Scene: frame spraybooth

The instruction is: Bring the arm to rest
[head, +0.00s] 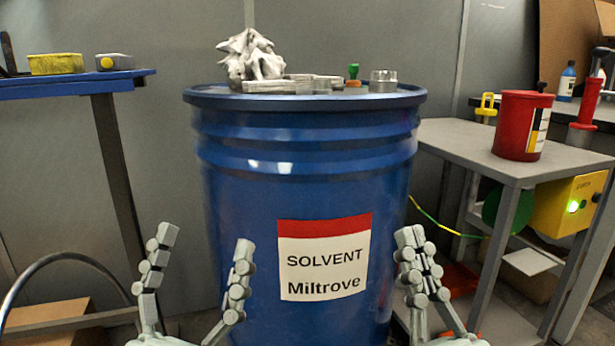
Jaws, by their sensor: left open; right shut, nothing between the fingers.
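My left gripper (201,252) is in the lower left of the head view, in front of the left side of the blue solvent drum (290,195). Its two fingers are spread wide, with nothing between them. My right gripper (415,240) is to the right, in front of the drum's right edge. Its fingers are together and hold nothing. Both grippers point upward, below the drum's lid. Both arms are mostly hidden below the picture's lower edge.
On the drum's lid are a crumpled grey-white cloth (252,57), a metal cup (383,80) and a green-topped item (353,73). A blue bench (75,85) stands left. A grey table (500,158) with a red can (522,125) stands right.

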